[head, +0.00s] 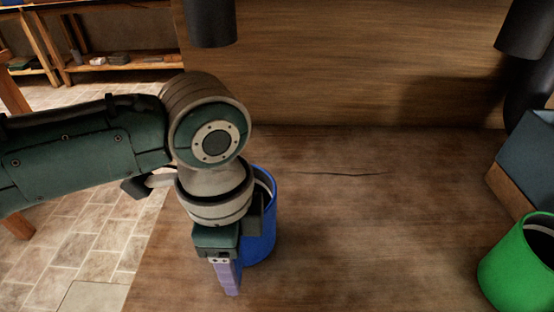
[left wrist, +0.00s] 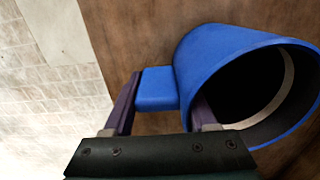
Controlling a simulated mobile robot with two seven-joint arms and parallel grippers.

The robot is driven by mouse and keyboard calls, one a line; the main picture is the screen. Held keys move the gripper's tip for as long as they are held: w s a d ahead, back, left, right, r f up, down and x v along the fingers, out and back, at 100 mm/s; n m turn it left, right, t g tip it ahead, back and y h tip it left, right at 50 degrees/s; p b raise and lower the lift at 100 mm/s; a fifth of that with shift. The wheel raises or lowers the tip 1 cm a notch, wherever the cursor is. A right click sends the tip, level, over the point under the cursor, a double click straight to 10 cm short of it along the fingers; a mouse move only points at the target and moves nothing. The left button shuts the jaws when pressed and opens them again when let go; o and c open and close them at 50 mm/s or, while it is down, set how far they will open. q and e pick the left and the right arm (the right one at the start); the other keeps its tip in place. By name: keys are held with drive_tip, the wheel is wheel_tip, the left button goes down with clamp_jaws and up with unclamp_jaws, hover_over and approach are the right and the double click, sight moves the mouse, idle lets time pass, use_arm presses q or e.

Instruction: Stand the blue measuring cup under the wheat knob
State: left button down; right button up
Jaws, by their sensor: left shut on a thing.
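The blue measuring cup (head: 264,222) is behind my left gripper (head: 228,278) in the head view, at the left part of the wooden worktop, and partly hidden by the gripper. In the left wrist view the cup (left wrist: 225,60) shows its open mouth and a light band inside. Its block-like blue handle (left wrist: 155,88) lies between the two purple fingers of the left gripper (left wrist: 163,98), which is shut on it. The cup looks about upright; I cannot tell whether it touches the worktop. No wheat knob can be made out. My right gripper is not in view.
A dark spout (head: 210,22) hangs at the top left of the wooden panel (head: 350,60), another (head: 526,28) at the top right. A green cup (head: 520,268) and a blue-grey box (head: 530,155) stand at the right. The middle worktop (head: 370,220) is clear.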

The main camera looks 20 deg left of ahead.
use_arm(q)
drive_tip(key=shift+c, duration=0.6)
unclamp_jaws()
wheel_tip(320, 180, up, 8)
drive_tip(key=shift+f+p, duration=0.2)
drive_tip(key=shift+p, duration=0.95)
drive_tip(key=shift+w+a+r+t+p, duration=0.1)
drive_tip(key=shift+w+r+t+p, duration=0.05)
drive_tip(key=shift+r+t+p, duration=0.2)
drive_tip(key=s+d+r+n+t+h+p, duration=0.1)
drive_tip(key=s+d+r+n+h+p, duration=0.1)
drive_tip(key=s+d+r+n+p, duration=0.3)
drive_tip(key=s+a+r+n+t+y+p, duration=0.25)
drive_tip(key=s+a+r+n, duration=0.25)
drive_tip(key=s+a+n, duration=0.5)
wheel_tip(320, 180, up, 38)
drive_tip(key=w+m+p, duration=0.1)
drive_tip(key=m+p, duration=0.1)
drive_tip(key=p, duration=3.6)
drive_tip(key=shift+w+a+f+g+h, duration=0.25)
drive_tip(key=shift+w+a+g+h, duration=0.05)
drive_tip(key=shift+h, duration=0.05)
